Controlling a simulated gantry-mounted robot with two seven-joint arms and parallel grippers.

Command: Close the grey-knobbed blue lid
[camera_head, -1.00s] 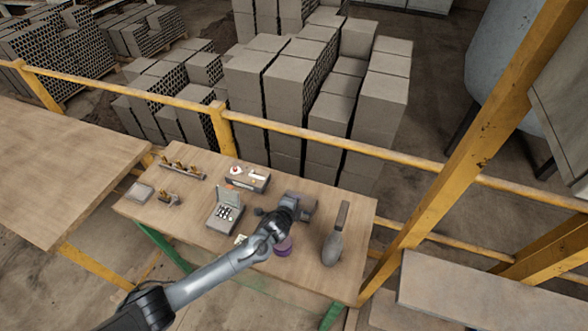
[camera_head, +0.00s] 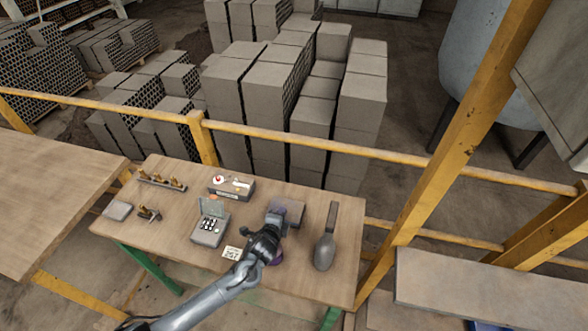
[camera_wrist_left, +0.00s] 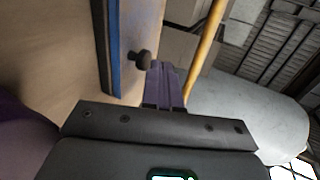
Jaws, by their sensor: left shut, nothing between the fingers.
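In the left wrist view a blue panel, seen nearly edge-on (camera_wrist_left: 113,45), bears a dark grey knob (camera_wrist_left: 141,60); this looks like the lid. The purple fingers of my left gripper (camera_wrist_left: 165,75) are shut and empty, just right of the knob in that view. Whether they touch it I cannot tell. In the head view my left gripper (camera_head: 277,213) is over the right half of the table, beside a grey-purple box-like thing (camera_head: 291,207). The lid and knob cannot be made out there. My right gripper is not in view.
The wooden table (camera_head: 180,235) also holds an open grey case with buttons (camera_head: 209,230), a grey box (camera_head: 232,188), a rack of small tools (camera_head: 161,181) and a grey long-handled tool (camera_head: 325,250). A purple round thing (camera_head: 278,259) is partly behind my arm. A yellow railing (camera_head: 300,140) runs behind.

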